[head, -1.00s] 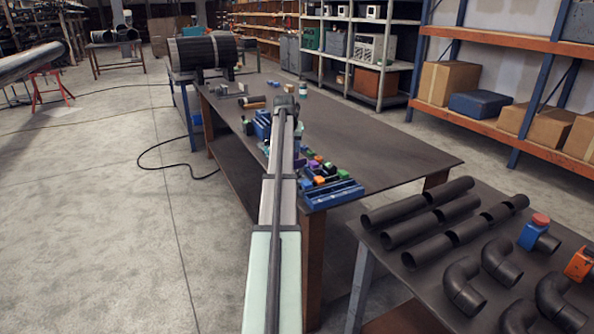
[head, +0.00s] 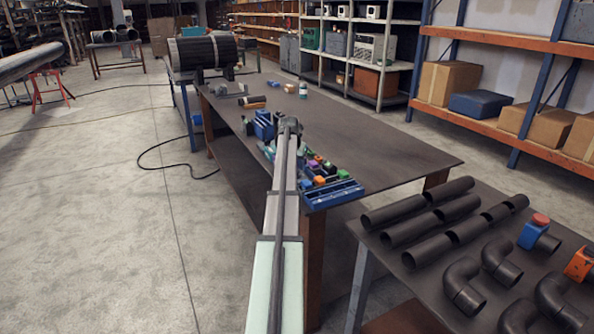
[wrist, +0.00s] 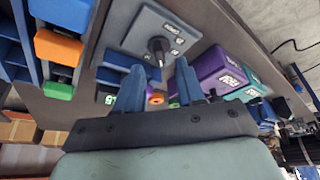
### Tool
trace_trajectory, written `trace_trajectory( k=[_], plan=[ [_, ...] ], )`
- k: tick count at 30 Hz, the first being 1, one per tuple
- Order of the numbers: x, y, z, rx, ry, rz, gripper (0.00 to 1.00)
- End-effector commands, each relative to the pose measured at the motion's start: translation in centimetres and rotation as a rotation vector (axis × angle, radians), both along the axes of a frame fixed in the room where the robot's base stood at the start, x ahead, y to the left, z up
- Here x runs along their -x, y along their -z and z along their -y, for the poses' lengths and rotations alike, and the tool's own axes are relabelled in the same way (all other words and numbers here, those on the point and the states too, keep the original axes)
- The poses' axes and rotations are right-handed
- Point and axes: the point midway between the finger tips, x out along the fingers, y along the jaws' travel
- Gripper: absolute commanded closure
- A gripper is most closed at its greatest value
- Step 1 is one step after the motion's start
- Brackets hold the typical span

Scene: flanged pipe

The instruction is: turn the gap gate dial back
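In the wrist view, a black dial knob (wrist: 159,46) sits on a grey-blue panel (wrist: 135,36) with small white labels around it; they are too small to read surely. My gripper (wrist: 158,76) shows as two blue fingers spread apart, with nothing clearly held between them. The fingertips point toward the knob and appear apart from it. In the head view my arm reaches over the long dark table (head: 390,150), and its far end hides the gripper and the dial.
Beside the panel are a purple box (wrist: 217,75), a teal box (wrist: 252,92) and orange-topped blocks (wrist: 58,47). In the head view a blue tray (head: 335,195) lies at the table's near edge and a white bottle (head: 303,91) stands farther back. The table's right side is clear.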

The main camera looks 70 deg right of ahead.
Motion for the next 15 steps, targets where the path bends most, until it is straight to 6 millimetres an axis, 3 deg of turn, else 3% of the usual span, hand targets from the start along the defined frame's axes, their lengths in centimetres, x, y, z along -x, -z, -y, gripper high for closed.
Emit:
trace_trajectory(
  k=[6, 15],
  plan=[
    [0.0, 2.5, 1.1, 0.0, 0.0, 0.0, 0.62],
    [0.0, 3.5, 1.5, 0.002, 0.0, 0.001, 0.62]
  ],
)
